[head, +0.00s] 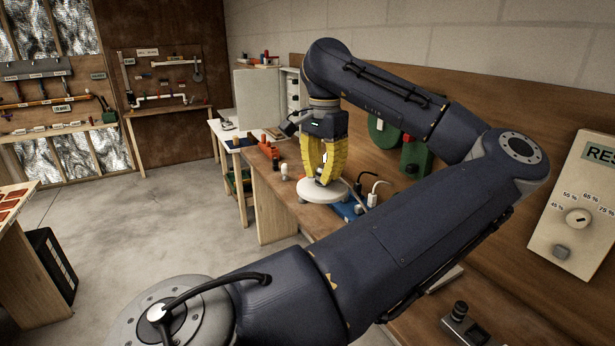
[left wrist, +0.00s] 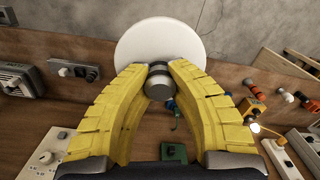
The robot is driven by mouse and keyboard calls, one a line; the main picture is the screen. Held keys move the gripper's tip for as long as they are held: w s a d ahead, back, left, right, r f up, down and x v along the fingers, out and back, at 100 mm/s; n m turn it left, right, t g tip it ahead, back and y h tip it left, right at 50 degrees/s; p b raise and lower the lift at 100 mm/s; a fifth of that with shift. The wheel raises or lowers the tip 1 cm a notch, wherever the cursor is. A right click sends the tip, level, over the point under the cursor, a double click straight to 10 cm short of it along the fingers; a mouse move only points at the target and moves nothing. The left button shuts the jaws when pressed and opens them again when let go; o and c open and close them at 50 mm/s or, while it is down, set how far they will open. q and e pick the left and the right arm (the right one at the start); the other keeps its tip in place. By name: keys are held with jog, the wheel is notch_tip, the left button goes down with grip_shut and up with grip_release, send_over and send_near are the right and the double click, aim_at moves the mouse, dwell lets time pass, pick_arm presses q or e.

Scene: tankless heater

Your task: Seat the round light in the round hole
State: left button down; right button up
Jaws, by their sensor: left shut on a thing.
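The round light (head: 318,196) is a flat white disc with a short grey cylindrical stem on its back. My left gripper (head: 321,180), with ribbed yellow fingers, is shut on this stem, and the disc hangs level below the fingertips, above the wooden bench. In the left wrist view the white disc of the light (left wrist: 160,42) lies beyond the fingertips of my left gripper (left wrist: 159,76), with the grey stem between them. I cannot make out the round hole in either view. My right gripper is not in view.
The wooden bench (head: 310,233) runs along the wall. A blue item (head: 346,211) and white plugs with cables (head: 372,200) are close to the light. A white bulb (head: 284,170) stands to its left. A green box (head: 414,160) is behind, and a dial panel (head: 585,190) at the right.

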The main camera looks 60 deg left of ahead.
pick_arm(q)
jog(key=w+d+f+m, duration=0.1)
jog(key=w+f+m, duration=0.4)
jog(key=w, duration=0.4)
jog(key=w+f+m, duration=0.3)
jog(key=w+f, duration=0.5)
jog(key=w, duration=0.1)
jog(key=w+d+f+m, duration=0.2)
jog(key=w+d+f, duration=0.1)
jog(key=f, duration=0.4)
jog(key=w+d+f+m, duration=0.3)
jog(key=d+f, duration=0.3)
jog(key=f, duration=0.1)
jog(key=w+d+f+m, duration=0.2)
jog(key=w+d+f, duration=0.2)
jog(key=f, duration=0.3)
jog(key=shift+d+f, duration=0.15)
jog(key=shift+d, duration=0.15)
jog(key=shift+w+a, duration=1.05)
jog(key=shift+w, duration=0.65)
jog(key=shift+w+a, duration=1.05)
jog(key=shift+w, duration=0.6)
jog(key=shift+w+a, duration=1.05)
jog(key=shift+w, duration=0.65)
jog(key=shift+f, duration=1)
